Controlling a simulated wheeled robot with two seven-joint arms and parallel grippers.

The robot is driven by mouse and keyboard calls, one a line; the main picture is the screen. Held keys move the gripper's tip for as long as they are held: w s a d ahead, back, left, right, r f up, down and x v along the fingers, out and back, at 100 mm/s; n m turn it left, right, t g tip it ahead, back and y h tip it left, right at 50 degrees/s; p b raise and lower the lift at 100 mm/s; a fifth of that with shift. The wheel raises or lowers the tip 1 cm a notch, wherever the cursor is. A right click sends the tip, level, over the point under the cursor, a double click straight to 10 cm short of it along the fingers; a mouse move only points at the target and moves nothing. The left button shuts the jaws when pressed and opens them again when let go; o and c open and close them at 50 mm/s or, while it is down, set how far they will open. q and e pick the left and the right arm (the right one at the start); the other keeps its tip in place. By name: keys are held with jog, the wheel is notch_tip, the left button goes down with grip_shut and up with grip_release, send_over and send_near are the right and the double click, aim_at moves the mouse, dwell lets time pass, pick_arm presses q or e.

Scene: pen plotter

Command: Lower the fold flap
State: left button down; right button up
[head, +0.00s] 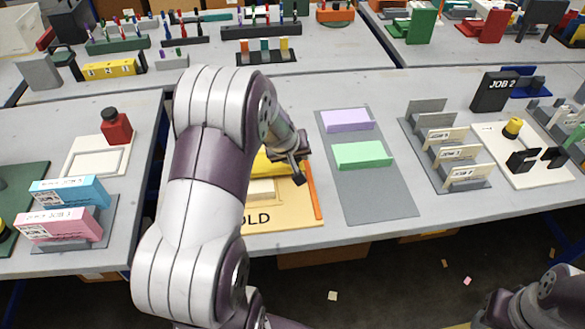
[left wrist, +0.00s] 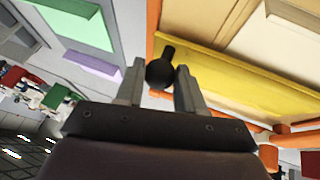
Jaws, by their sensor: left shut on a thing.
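The fold flap is a yellow panel (left wrist: 235,72) with a black knob (left wrist: 160,73), seen close up in the left wrist view. In the head view, a little of the yellow flap (head: 263,165) shows beside my arm, at the back of the tan fold board (head: 288,218). The flap's angle is hard to tell because my left arm hides much of it. My left gripper (head: 299,170) is at the flap's right end. Its two fingers (left wrist: 158,88) are shut on the knob. My right gripper is out of view; only part of my right arm shows at the lower right.
An orange strip (head: 314,190) edges the fold board on the right. Right of it, a grey mat (head: 378,203) holds a purple block (head: 347,119) and a green block (head: 362,155). Card racks (head: 455,184) stand farther right. Blue and pink boxes (head: 60,225) stand on the left table.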

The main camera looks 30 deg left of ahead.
pick_arm(q)
jog(key=shift+s+d+f+b, duration=0.25)
jog(key=shift+s+f+b, duration=0.05)
jog(key=shift+f+b, duration=0.25)
jog(key=shift+s+d+f+b, duration=0.2)
jog(key=shift+s+f+b, duration=0.05)
jog(key=shift+f+b, duration=0.25)
jog(key=shift+s+f, duration=0.1)
jog(key=shift+d+f, duration=0.1)
jog(key=c, duration=0.9)
grip_release()
jog(key=shift+o, duration=0.9)
jog(key=shift+r, duration=0.2)
jog(key=shift+r, duration=0.1)
